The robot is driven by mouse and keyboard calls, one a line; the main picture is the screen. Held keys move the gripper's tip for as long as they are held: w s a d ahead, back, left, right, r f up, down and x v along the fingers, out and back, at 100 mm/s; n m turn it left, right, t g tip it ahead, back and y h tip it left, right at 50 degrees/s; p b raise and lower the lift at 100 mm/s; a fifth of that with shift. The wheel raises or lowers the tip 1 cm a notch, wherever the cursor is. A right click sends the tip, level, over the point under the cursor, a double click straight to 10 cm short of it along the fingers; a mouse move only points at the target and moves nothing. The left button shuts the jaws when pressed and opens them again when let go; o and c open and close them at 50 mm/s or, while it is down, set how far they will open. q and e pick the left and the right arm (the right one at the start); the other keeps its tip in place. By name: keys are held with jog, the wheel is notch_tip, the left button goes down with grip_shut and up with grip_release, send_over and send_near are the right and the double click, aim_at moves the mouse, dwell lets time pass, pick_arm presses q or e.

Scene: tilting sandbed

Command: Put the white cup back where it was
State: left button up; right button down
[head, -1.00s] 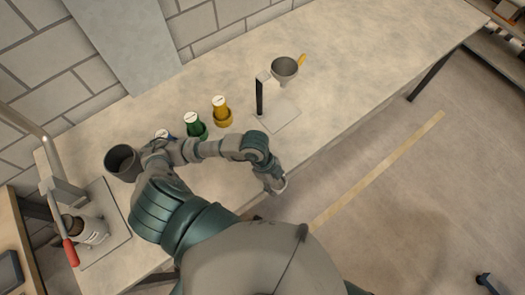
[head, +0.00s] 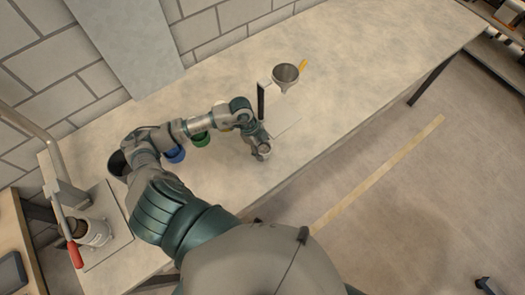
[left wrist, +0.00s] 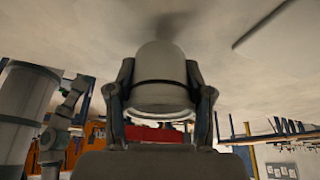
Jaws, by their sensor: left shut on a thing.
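The white cup (left wrist: 163,65) sits between the two fingers of my left gripper (left wrist: 162,98) in the left wrist view, with a finger against each side. In the head view my left gripper (head: 262,148) is over the table, in front of the grey stand (head: 262,98), and is shut on the cup. Only a small pale part of the cup (head: 265,154) shows there. I cannot tell from these views whether the cup touches the table. My right gripper is not in view.
A blue holder (head: 175,155) and a green holder (head: 201,139) are partly hidden behind my left arm. A dark pot (head: 117,163) stands left of it. A metal funnel (head: 285,74) is by the stand. The table (head: 370,60) is clear at right.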

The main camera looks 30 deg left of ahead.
pick_arm(q)
notch_tip(320, 180, down, 2)
jog(key=o, duration=1.3)
jog(key=v, duration=1.2)
jog(key=shift+r, duration=0.1)
